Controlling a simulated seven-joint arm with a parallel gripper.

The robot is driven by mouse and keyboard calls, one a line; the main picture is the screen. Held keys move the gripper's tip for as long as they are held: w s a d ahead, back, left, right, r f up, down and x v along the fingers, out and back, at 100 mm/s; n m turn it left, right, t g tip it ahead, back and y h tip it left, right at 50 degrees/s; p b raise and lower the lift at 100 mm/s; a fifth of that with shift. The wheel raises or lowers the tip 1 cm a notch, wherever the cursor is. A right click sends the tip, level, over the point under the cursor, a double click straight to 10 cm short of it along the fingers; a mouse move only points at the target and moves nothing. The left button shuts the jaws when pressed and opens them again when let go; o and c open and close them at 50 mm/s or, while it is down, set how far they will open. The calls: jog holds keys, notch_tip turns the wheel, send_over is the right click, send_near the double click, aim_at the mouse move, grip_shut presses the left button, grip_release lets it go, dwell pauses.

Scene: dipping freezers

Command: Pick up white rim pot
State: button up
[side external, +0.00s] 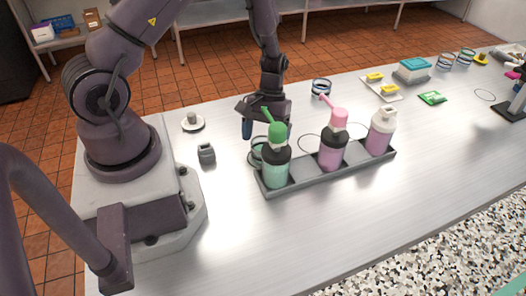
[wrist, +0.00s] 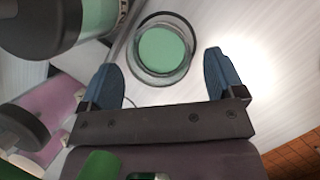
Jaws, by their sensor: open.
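A round clear pot with a pale rim and green contents (wrist: 163,50) stands on the table in the wrist view. In the side view, the pot (side external: 256,152) is partly hidden behind the green-topped bottle. My gripper (wrist: 161,68) is open and empty, pointing down, its two blue fingers to the left and right of the pot's near side. I cannot tell whether they are level with the rim. In the side view, my gripper (side external: 258,128) is above and just behind the pot, and one finger is largely hidden.
A grey rack (side external: 303,180) holds a green bottle (side external: 276,170), a pink bottle (side external: 332,150) and a white-topped bottle (side external: 381,132) close beside the pot. A white disc with a knob (side external: 193,123) and a small grey item (side external: 206,153) lie left. The front table is clear.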

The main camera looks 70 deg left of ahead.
jog(key=shift+x, duration=1.15)
jog(key=c, duration=1.1)
jog(key=shift+r, duration=0.1)
